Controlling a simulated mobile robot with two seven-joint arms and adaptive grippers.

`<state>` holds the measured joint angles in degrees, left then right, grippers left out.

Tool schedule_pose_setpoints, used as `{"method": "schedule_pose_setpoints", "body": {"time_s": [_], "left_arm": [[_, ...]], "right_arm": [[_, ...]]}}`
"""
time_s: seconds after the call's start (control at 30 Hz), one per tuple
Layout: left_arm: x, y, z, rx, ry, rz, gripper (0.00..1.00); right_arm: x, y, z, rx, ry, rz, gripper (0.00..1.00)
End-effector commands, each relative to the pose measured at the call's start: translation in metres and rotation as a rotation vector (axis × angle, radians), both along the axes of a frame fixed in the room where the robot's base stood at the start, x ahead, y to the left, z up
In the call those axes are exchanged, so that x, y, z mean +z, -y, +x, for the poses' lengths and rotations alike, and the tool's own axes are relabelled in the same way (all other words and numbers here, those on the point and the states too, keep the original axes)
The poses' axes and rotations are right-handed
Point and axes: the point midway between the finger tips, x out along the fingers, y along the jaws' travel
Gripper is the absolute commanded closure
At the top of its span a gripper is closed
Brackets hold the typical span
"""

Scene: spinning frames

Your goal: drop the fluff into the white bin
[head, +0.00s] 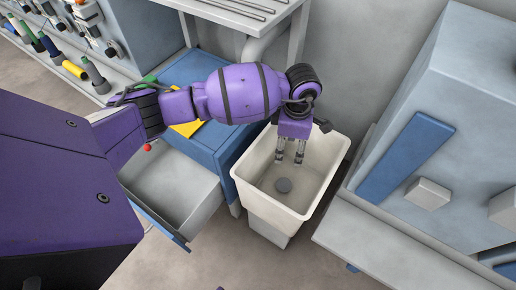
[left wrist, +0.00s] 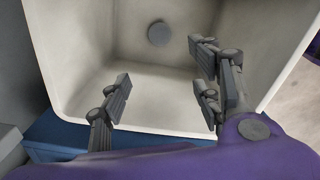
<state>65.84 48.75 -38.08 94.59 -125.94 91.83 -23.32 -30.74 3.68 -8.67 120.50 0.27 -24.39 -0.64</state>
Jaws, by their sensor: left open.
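The white bin (head: 242,178) stands on the floor between a blue drawer cabinet and a grey machine. A small round dark grey piece, seemingly the fluff (head: 283,185), lies on the bin's bottom. My left gripper (head: 289,157) reaches down into the bin's mouth, above the grey piece and apart from it. In the left wrist view the left gripper (left wrist: 160,78) has its fingers wide apart with nothing between them. The grey piece (left wrist: 159,33) lies beyond the fingertips on the bin floor (left wrist: 105,35). My right gripper is not seen.
An open, empty-looking drawer (head: 170,185) sticks out of the blue cabinet (head: 205,75) left of the bin. A grey machine (head: 460,110) with a ledge (head: 385,250) stands close on the right. A rack with coloured spools (head: 75,70) is at upper left.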

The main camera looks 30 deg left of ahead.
Motion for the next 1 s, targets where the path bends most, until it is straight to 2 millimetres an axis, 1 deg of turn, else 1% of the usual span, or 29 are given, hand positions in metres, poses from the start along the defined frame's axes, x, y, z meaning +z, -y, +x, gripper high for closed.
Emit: {"method": "schedule_pose_setpoints", "body": {"time_s": [0.03, 0.17, 0.23, 0.5, 0.6, 0.7, 0.83, 1.0], "left_arm": [[0.003, 0.001, 0.003, -0.002, 0.006, -0.001, 0.42], [0.011, 0.001, 0.003, -0.002, 0.008, -0.001, 0.42], [0.021, 0.001, 0.004, -0.002, 0.008, -0.001, 0.42], [0.078, 0.001, 0.003, -0.002, 0.008, 0.000, 0.42], [0.097, 0.001, 0.002, -0.003, 0.008, 0.000, 0.42], [0.110, 0.001, 0.003, -0.001, 0.007, -0.002, 0.42], [0.120, 0.001, 0.002, -0.001, 0.005, 0.000, 0.42], [0.123, 0.001, 0.001, -0.001, 0.004, 0.000, 0.42]], "right_arm": [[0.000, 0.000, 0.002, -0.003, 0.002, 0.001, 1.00], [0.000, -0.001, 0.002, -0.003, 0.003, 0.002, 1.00], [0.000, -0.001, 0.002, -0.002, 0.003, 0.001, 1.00], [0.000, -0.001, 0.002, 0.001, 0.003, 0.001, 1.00], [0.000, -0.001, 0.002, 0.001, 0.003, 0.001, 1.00], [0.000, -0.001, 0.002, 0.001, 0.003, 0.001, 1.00], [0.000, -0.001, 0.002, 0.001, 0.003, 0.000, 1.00], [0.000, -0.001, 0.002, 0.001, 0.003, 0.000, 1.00]]}}
